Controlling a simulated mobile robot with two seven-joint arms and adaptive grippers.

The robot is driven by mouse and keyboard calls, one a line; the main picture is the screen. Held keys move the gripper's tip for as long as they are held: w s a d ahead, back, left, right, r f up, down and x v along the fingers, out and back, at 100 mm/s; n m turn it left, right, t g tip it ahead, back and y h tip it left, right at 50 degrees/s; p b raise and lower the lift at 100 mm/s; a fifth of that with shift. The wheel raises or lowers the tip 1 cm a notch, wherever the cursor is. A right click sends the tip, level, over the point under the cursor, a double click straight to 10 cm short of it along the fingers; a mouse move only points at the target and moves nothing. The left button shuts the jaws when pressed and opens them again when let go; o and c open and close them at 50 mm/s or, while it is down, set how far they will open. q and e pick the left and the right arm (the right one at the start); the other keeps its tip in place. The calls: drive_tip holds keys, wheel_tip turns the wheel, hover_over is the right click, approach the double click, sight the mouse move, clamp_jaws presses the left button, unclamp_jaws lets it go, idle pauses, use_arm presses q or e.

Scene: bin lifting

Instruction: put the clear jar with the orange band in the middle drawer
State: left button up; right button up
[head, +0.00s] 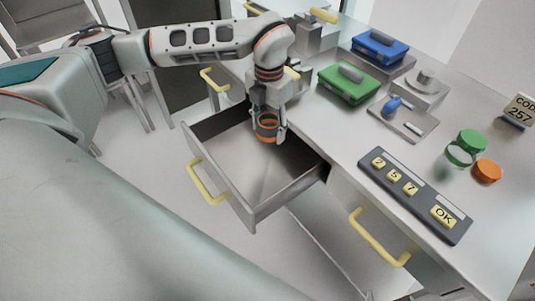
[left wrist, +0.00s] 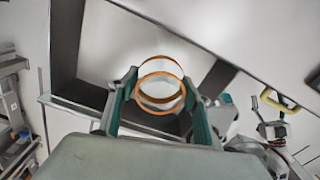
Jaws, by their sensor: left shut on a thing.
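The clear jar with the orange band (head: 267,126) is between the fingers of my left gripper (head: 268,128). The gripper is shut on it. The jar also shows between the two fingers in the left wrist view (left wrist: 160,93), with orange rings. An open drawer (head: 254,214) with a yellow handle is pulled out below, between other drawer fronts with handles. Its visible floor is bare. The jar hangs over the drawer's inner end, near the counter edge; its exact height above the floor is hard to tell. My right gripper is not in view.
On the counter are a green case (head: 345,88), a blue case (head: 380,48), a dark keypad (head: 420,197), and small jars with green (head: 471,140) and orange (head: 487,171) lids. Yellow drawer handles (head: 379,238) stick out along the front.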

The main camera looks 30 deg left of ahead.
sight(269, 162)
use_arm(q)
wheel_tip(269, 162, down, 12)
drive_tip(key=shift+r+b, duration=0.25)
drive_tip(key=shift+b, duration=0.25)
drive_tip(key=shift+f, duration=0.1)
drive_tip(key=o, duration=1.2)
drive_tip(key=shift+f, duration=0.1)
drive_tip(key=shift+o, duration=0.2)
wheel_tip(269, 162, up, 12)
drive_tip(key=shift+r+p, duration=0.2)
drive_tip(key=shift+p, duration=0.4)
drive_tip(key=shift+s+f, duration=0.1)
